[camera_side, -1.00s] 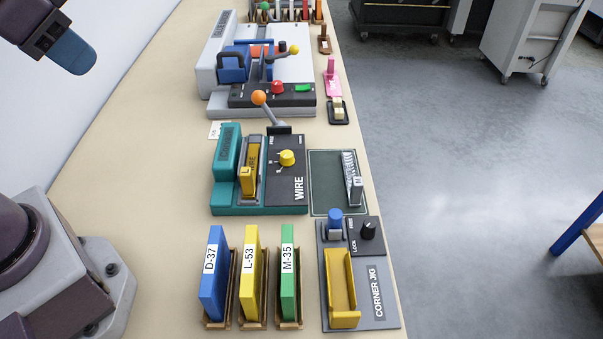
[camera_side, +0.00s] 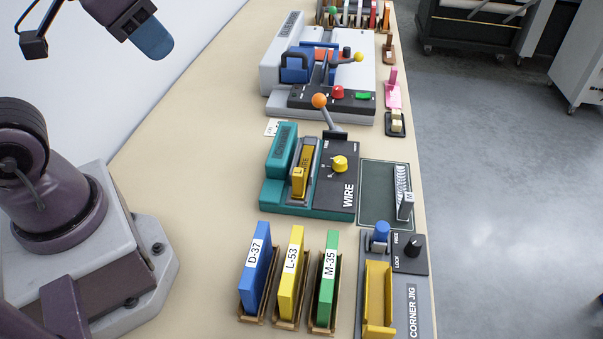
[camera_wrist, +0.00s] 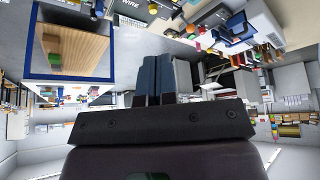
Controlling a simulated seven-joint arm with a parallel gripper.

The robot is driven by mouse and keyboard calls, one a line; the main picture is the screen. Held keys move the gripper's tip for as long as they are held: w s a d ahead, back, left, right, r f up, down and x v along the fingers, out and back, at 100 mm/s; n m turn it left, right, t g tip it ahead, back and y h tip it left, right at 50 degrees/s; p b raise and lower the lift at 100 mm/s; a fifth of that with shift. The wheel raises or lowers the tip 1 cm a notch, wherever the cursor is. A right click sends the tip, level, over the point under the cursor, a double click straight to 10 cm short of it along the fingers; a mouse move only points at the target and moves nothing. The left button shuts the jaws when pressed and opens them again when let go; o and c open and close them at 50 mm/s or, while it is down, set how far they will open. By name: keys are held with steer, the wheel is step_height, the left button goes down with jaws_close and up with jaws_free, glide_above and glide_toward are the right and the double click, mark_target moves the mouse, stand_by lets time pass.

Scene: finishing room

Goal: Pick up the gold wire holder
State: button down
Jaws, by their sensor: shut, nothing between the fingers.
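The gold wire holder (camera_side: 304,168) is a narrow gold piece with dark lettering. It stands in the slot of the teal machine (camera_side: 305,208) marked WIRE, between a raised teal block and a dark panel with a yellow knob. My gripper (camera_side: 152,38) is at the upper left in the side view, well above the table and apart from the holder. Its blue fingers (camera_wrist: 158,80) are together and empty in the wrist view. Part of the WIRE panel shows at the top edge of the wrist view (camera_wrist: 130,22); I cannot make out the holder there.
An orange-knobbed lever (camera_side: 320,101) rises behind the holder. Blue, yellow and green upright plates (camera_side: 290,272) stand in wooden stands in front. A corner jig (camera_side: 422,310) with a yellow part is at the front right. A grey machine (camera_side: 365,75) stands farther back.

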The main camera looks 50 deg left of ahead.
stand_by(0.3)
steer(key=c, duration=0.9)
jaws_free()
steer(key=shift+f, duration=0.1)
steer(key=n+g, duration=0.6)
steer(key=n, duration=0.3)
glide_above(299, 169)
step_height(299, 169, down, 15)
step_height(299, 169, down, 8)
steer(key=shift+a+r, duration=0.15)
steer(key=shift+r, duration=0.1)
steer(key=shift+f, duration=2.8)
